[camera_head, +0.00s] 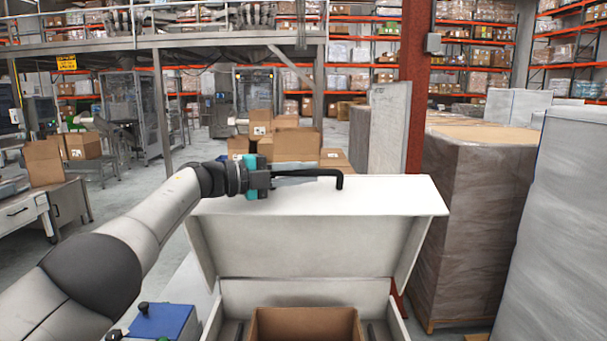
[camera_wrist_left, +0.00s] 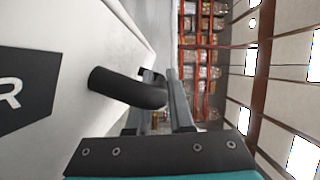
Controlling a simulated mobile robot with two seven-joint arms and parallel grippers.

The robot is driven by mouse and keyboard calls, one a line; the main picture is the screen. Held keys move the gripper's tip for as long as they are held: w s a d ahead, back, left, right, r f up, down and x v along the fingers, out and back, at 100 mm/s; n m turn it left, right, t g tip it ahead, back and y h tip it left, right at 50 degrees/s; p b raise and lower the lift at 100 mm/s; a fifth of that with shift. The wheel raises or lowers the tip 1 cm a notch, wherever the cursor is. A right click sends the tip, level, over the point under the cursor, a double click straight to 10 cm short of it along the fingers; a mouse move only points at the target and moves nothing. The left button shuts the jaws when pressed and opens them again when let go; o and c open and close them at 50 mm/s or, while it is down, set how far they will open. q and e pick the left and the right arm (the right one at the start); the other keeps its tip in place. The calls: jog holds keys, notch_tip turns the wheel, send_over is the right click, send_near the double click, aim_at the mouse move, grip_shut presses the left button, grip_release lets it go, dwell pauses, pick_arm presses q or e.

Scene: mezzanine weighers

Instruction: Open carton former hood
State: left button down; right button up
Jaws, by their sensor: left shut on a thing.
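The carton former hood (camera_head: 300,243) is white and stands raised and tilted above the former's body (camera_head: 255,293), with the inside showing below it. A black bar handle (camera_head: 339,180) is on its top panel. My left gripper (camera_head: 300,178) is shut on this handle at the hood's upper edge. In the left wrist view the black handle (camera_wrist_left: 112,86) comes out of the white hood panel (camera_wrist_left: 95,35) and runs between the fingers (camera_wrist_left: 166,98). My right gripper is not in view.
A brown carton (camera_head: 305,325) sits in the former below the hood. A blue box (camera_head: 160,321) is at the lower left. Wrapped pallets (camera_head: 465,210) stand close on the right, beside a red column (camera_head: 415,90). Stacked cartons (camera_head: 295,143) are behind the hood.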

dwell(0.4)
pick_arm(q)
jog(key=c, duration=0.8)
grip_release()
jog(key=shift+w, duration=0.1)
jog(key=shift+a, duration=0.1)
jog(key=shift+b+v, duration=0.6)
jog(key=shift+v, duration=0.6)
jog(key=b, duration=0.3)
send_over(229, 213)
jog(key=d, duration=0.1)
jog(key=shift+w+d+r, duration=0.1)
jog(key=shift+w, duration=0.1)
jog(key=shift+s+a+r, duration=0.1)
jog(key=shift+s+a, duration=0.15)
jog(key=shift+a, duration=0.25)
jog(key=shift+a, duration=0.1)
